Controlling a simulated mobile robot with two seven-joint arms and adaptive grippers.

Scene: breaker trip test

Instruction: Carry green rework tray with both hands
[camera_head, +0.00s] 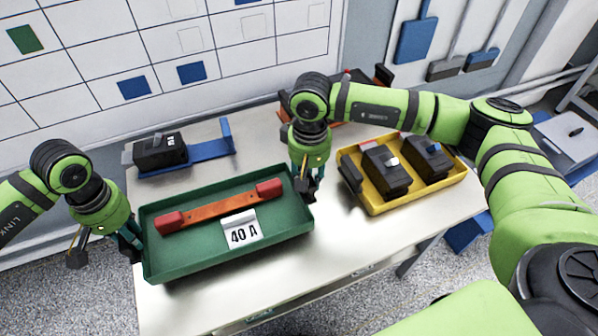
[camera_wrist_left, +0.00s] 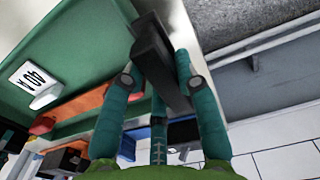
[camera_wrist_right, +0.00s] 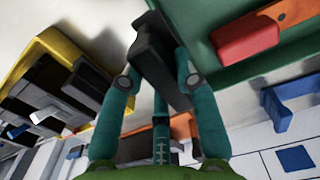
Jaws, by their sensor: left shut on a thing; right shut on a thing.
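The green rework tray (camera_head: 185,255) is in front of me over the left part of the table. It holds an orange bar (camera_head: 222,207) with red ends and a white "40 A" label (camera_head: 241,230). I cannot tell whether the tray touches the tabletop.
A yellow tray (camera_head: 380,207) with black breakers stands on the table (camera_head: 340,240) to the right. A black breaker (camera_head: 160,150) and a blue holder (camera_head: 205,150) are behind the green tray. An orange item (camera_head: 345,120) lies at the back. Clear tabletop shows in front.

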